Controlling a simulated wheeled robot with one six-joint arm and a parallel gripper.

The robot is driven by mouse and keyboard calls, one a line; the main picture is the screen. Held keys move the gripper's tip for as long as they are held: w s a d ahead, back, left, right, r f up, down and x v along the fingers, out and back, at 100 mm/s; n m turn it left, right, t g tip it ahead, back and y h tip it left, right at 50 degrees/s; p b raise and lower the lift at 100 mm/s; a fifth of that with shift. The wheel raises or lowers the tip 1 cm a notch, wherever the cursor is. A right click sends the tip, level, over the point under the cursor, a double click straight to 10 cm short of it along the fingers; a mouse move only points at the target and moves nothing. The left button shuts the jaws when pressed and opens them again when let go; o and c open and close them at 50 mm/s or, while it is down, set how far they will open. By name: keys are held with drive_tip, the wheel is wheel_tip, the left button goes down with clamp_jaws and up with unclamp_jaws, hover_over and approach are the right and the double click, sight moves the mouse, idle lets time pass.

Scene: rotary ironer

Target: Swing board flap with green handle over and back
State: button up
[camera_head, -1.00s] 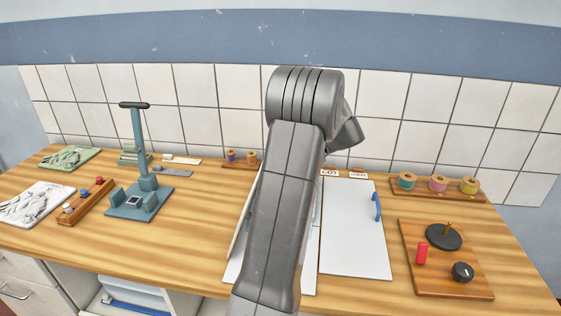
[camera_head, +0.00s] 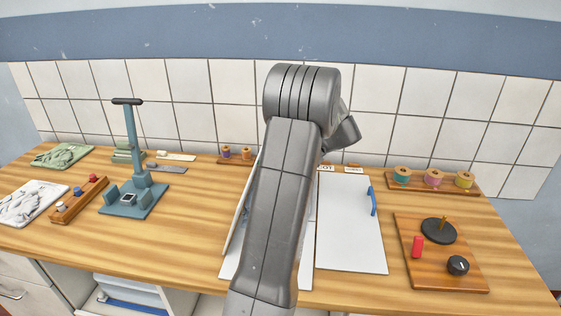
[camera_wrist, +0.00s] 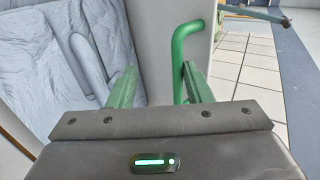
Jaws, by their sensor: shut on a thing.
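The pale board flap (camera_wrist: 158,35) carrying the handle is beside the fingers and looks raised at an angle. In the head view the tilted edge of the flap (camera_head: 239,214) shows left of my arm, and most of it is hidden behind the arm. My gripper is hidden there too. A white board with a blue handle (camera_head: 349,230) lies flat to the right of my arm.
A board with a red block and black knob (camera_head: 443,255) lies at right, below a rack of thread spools (camera_head: 433,180). A teal press (camera_head: 132,200) stands at left beside a wooden rack (camera_head: 78,199). Bare wooden table (camera_head: 190,240) lies left of the flap.

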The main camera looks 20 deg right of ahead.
drive_tip(key=b+v, duration=0.1)
drive_tip(key=v, duration=1.3)
drive_tip(key=shift+f, duration=0.1)
drive_tip(key=x, duration=1.2)
drive_tip(key=shift+w+p, duration=0.2)
drive_tip(key=shift+p, duration=0.25)
drive_tip(key=shift+a, duration=0.1)
